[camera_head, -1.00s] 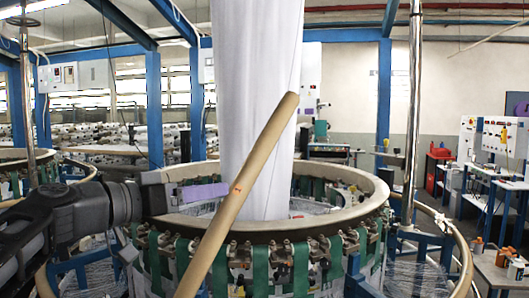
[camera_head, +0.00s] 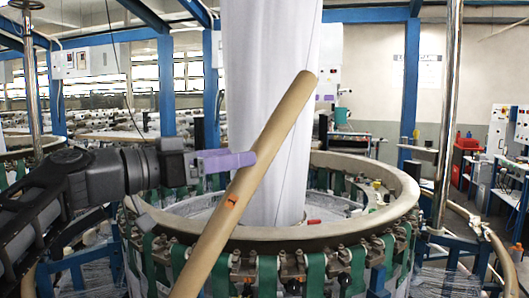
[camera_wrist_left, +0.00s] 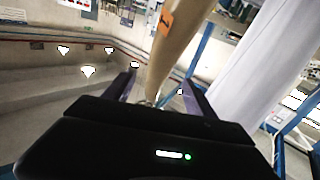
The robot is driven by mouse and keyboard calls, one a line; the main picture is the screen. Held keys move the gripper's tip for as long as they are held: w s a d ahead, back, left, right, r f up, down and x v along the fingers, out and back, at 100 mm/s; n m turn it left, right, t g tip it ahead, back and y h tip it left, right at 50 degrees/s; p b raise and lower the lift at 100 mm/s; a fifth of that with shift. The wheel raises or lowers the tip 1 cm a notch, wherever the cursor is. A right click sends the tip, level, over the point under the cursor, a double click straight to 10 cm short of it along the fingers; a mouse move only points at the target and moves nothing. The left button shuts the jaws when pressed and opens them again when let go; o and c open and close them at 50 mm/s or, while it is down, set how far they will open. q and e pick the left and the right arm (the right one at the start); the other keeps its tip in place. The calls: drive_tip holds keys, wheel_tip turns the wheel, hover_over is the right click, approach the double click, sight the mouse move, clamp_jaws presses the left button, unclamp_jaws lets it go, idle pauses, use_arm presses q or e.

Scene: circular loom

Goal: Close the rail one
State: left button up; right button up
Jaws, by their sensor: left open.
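The rail is a long tan round bar (camera_head: 255,160) with an orange mark, slanting up to the right in front of the loom ring (camera_head: 400,207) in the head view. My left gripper (camera_head: 240,160), with purple fingers, reaches it from the left above the ring. The fingertips meet the bar's outline just above the orange mark. In the left wrist view the bar (camera_wrist_left: 180,45) stands between the two spread fingers of my open left gripper (camera_wrist_left: 162,88). I cannot tell whether a finger touches it. My right gripper is out of view.
A tall white fabric tube (camera_head: 268,90) hangs into the ring behind the bar. Green straps (camera_head: 315,270) line the ring's side. A metal post (camera_head: 448,120) stands to the right. A bench with bottles is at the right edge.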

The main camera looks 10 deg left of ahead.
sight(263, 152)
use_arm(q)
drive_tip(key=p+x, duration=0.3)
drive_tip(key=x, duration=0.3)
drive_tip(key=shift+w+d+r+p, duration=0.1)
drive_tip(key=shift+w+d+p, duration=0.1)
drive_tip(key=shift+w+p, duration=0.15)
drive_tip(key=shift+w+d, duration=0.4)
drive_tip(key=shift+c, duration=0.2)
clamp_jaws()
